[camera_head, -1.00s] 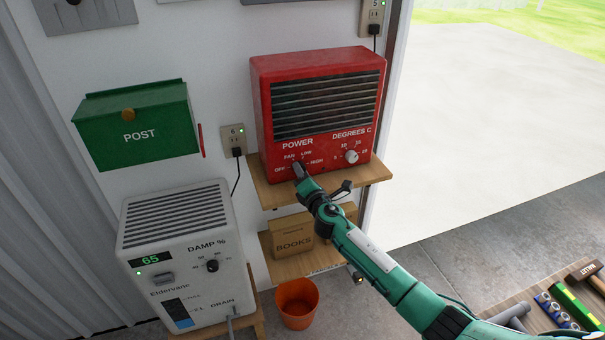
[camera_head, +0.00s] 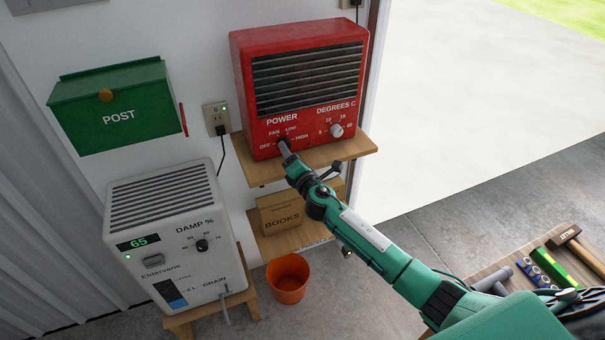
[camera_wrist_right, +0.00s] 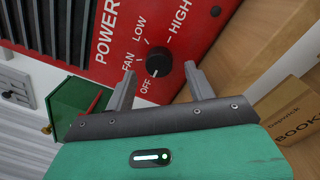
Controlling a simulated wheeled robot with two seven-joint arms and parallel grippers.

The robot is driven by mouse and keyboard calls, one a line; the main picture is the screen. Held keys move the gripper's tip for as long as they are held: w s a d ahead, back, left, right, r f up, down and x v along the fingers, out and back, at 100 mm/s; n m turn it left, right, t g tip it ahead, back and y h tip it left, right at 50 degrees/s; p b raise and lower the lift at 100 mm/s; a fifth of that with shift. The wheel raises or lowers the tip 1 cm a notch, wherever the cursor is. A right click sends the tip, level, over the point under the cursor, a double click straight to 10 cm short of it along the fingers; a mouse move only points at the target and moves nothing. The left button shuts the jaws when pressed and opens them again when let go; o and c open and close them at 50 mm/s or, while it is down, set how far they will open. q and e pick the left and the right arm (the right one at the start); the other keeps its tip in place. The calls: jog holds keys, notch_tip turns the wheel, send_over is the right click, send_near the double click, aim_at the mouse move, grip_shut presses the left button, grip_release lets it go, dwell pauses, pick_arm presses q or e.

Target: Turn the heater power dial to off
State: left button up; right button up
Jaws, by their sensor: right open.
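The red heater (camera_head: 299,88) stands on a wooden shelf. Its black power dial (camera_wrist_right: 158,62) shows in the right wrist view, with OFF, FAN, LOW and HIGH printed around it. A small pale mark on the knob lies on its OFF side, but it is too small to read surely. My right gripper (camera_head: 285,147) is at the dial, which it mostly hides in the head view. In the right wrist view its two open fingers (camera_wrist_right: 160,71) stand on either side of the dial, with visible gaps. My left gripper is not in view.
The white degrees dial (camera_head: 336,130) is right of the power dial. A shelf (camera_head: 330,152) juts out under the heater. Below are a books box (camera_head: 281,218) and an orange bucket (camera_head: 288,278). A green post box (camera_head: 115,108) and white dehumidifier (camera_head: 172,235) are left.

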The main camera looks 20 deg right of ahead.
jog(key=s+b, duration=0.1)
jog(key=s, duration=1)
jog(key=shift+s+d+f+b, duration=0.2)
jog(key=shift+d+f+b, duration=0.1)
jog(key=shift+d+b, duration=0.05)
jog(key=s+d+f+m+g+h, duration=0.1)
jog(key=s+d+f+m+g, duration=0.2)
jog(key=f, duration=1)
jog(key=s+d+f+m+g, duration=0.1)
jog(key=s+f+m+g, duration=0.4)
jog(key=f, duration=0.8)
jog(key=s+d+f+m+g+h, duration=0.1)
jog(key=s+d+f+m, duration=0.3)
jog(key=f, duration=0.9)
jog(key=s+a+f+m+g, duration=0.1)
jog(key=s+f+m+g, duration=0.2)
jog(key=s+f, duration=0.4)
jog(key=s+a+f+m+g, duration=0.2)
jog(key=s+f, duration=0.6)
jog(key=s, duration=1.4)
jog(key=s+a+f+m+g, duration=0.2)
jog(key=s+f+m, duration=0.4)
jog(key=s, duration=0.9)
jog(key=shift+f+g+y, duration=0.4)
jog(key=shift+f+g, duration=0.4)
jog(key=shift+f, duration=0.15)
